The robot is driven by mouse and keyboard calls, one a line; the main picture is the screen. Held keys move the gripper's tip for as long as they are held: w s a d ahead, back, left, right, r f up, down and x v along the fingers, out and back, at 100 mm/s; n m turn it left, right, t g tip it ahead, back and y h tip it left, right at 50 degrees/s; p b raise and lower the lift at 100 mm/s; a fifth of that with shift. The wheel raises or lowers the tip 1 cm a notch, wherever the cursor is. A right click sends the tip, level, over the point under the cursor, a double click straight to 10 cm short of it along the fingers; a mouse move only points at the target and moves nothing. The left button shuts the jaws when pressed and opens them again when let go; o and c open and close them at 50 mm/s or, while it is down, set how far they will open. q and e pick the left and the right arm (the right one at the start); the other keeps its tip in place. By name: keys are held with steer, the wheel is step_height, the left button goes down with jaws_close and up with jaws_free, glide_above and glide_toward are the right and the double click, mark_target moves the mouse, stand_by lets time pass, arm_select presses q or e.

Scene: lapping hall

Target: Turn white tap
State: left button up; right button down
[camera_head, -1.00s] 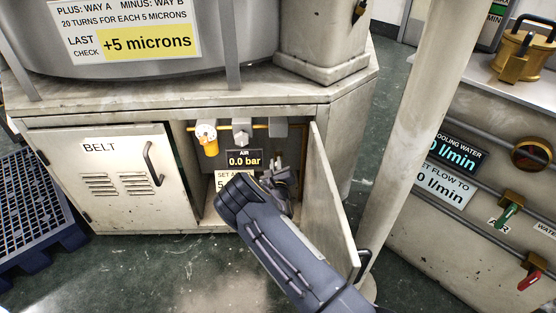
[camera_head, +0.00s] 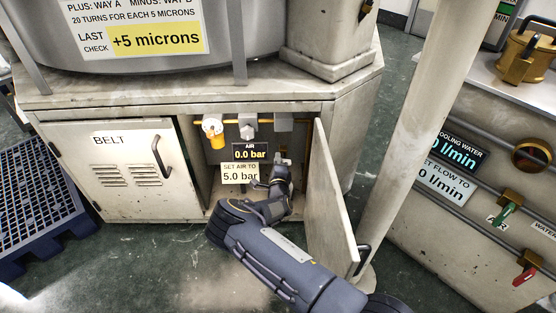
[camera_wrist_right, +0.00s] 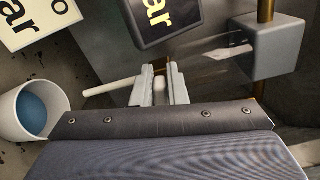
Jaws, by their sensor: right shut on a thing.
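The white tap (camera_wrist_right: 112,86) shows in the right wrist view as a thin white lever sticking out left of my right gripper's fingers, by a vertical brass pipe (camera_wrist_right: 172,76). My right gripper (camera_wrist_right: 159,87) is shut on the white tap, with a pale part of it between the two fingers. In the head view, my right gripper (camera_head: 283,164) is inside the open cabinet, and it hides the tap there. The air display (camera_head: 250,152) reads 0.0 bar. A label (camera_head: 240,173) below it says to set air to 5.0 bar. My left gripper is out of view.
The open cabinet door (camera_head: 332,200) stands just right of my right arm. An orange-and-white fitting (camera_head: 214,132) is at upper left in the cabinet. In the wrist view, a grey box (camera_wrist_right: 272,50) is right of the fingers and a white blue-lined cup (camera_wrist_right: 30,110) is left.

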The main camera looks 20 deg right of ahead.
steer(key=shift+f+n, duration=0.35)
steer(key=shift+n, duration=0.85)
steer(key=c, duration=1.4)
jaws_free()
steer(key=shift+c, duration=0.2)
steer(key=shift+s+a+r, duration=0.1)
steer(key=shift+s+a, duration=0.05)
steer(key=shift+s, duration=0.1)
steer(key=p+v, duration=0.3)
steer(key=v, duration=0.4)
steer(key=shift+s, duration=0.2)
steer(key=shift+a, duration=0.1)
